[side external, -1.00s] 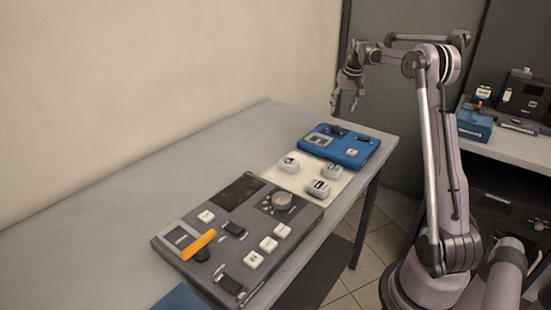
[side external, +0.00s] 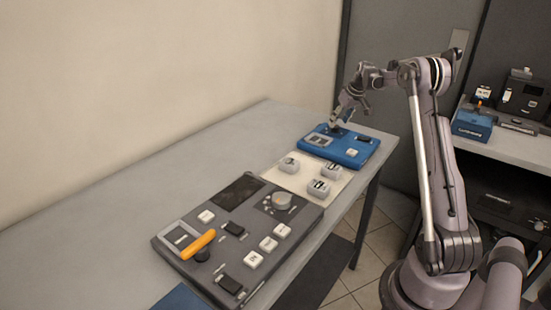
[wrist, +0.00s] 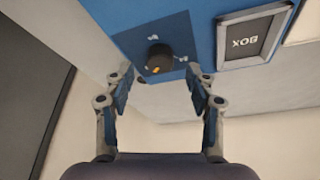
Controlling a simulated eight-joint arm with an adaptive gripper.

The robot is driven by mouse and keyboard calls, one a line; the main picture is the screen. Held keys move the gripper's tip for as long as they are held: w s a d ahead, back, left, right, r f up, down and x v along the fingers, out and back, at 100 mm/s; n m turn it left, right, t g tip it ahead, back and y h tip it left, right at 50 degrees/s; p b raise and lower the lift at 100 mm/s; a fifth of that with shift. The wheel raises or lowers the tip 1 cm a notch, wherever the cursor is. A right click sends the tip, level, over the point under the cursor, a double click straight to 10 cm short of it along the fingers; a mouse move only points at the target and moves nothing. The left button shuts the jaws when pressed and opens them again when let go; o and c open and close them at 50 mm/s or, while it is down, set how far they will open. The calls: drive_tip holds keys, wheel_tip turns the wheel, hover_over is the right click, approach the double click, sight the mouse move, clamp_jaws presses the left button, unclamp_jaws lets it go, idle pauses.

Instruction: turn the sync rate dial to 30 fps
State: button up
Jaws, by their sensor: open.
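The blue box (side external: 346,152) lies at the far right end of the table. A round black dial (wrist: 159,58) with a small orange mark sits on a dark square on its face in the wrist view. The lettering around the dial is too small to read surely. My gripper (wrist: 160,88) is open and empty, with the dial just ahead of and between its fingertips, apart from them. In the side external view my gripper (side external: 335,124) hangs low over the blue box's far left part and hides the dial.
A framed display (wrist: 254,38) is beside the dial. A pale mat (side external: 302,180) with several grey blocks lies nearby. A large grey console (side external: 230,225) with a grey dial, keys and an orange handle lies nearer the camera. The table's left part is clear.

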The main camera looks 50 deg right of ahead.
sight(335, 129)
drive_tip(key=shift+x, duration=1.45)
drive_tip(key=c, duration=1.2)
drive_tip(key=shift+o, duration=0.2)
drive_tip(key=shift+n, duration=0.6)
drive_tip(key=o, duration=1.2)
drive_tip(key=shift+c, duration=0.2)
drive_tip(key=shift+r, duration=0.1)
